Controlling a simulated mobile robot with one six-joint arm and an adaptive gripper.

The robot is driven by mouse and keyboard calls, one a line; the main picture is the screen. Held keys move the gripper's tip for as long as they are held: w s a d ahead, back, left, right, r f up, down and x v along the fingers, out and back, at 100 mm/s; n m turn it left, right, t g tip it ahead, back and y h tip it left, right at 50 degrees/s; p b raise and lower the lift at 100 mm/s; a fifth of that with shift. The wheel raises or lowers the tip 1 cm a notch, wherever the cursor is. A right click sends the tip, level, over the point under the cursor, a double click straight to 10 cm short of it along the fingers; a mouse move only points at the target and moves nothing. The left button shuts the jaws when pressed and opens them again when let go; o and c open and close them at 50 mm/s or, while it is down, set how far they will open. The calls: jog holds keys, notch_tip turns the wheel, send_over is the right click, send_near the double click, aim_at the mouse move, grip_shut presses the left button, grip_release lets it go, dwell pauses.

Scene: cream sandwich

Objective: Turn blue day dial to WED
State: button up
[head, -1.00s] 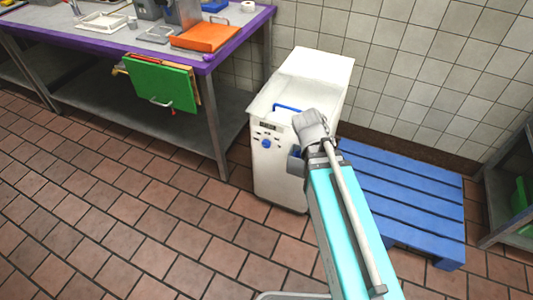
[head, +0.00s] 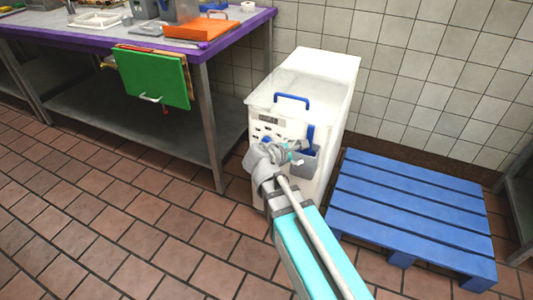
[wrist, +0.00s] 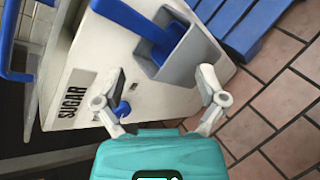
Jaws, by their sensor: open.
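The white bin (head: 335,90) has a blue day dial on its front. In the wrist view the blue dial (wrist: 122,109) shows as a small knob close beside my left finger, partly covered by it. I cannot read any day markings or tell which way the dial points. My gripper (wrist: 162,72) is open and empty, its two fingers spread in front of the bin's face. In the head view my gripper (head: 285,152) is at the bin's front and mostly hides the dial area.
A grey holder (wrist: 175,50) with a blue scoop (wrist: 135,20) is on the bin front, near the fingers. The label (wrist: 75,92) reads SUGAR. A blue pallet (head: 410,215) lies right of the bin; a purple-edged table (head: 130,42) stands left. Tiled floor in front is open.

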aim_at(265, 142)
jog(key=a+f+n+t+y+b, duration=0.1)
jog(key=a+f+n+t+b, duration=0.2)
jog(key=a+n+b, duration=0.3)
jog(key=a+f+n+t+y+b, duration=0.1)
jog(key=a+f+n+t+b, duration=0.3)
jog(key=a+b, duration=0.5)
jog(key=shift+w+f+n, duration=0.25)
jog(key=shift+f+n, duration=0.35)
jog(key=shift+n, duration=0.4)
jog(key=x, duration=1.3)
jog(key=shift+w, duration=0.4)
jog(key=c, duration=1.1)
jog(key=shift+c, duration=0.2)
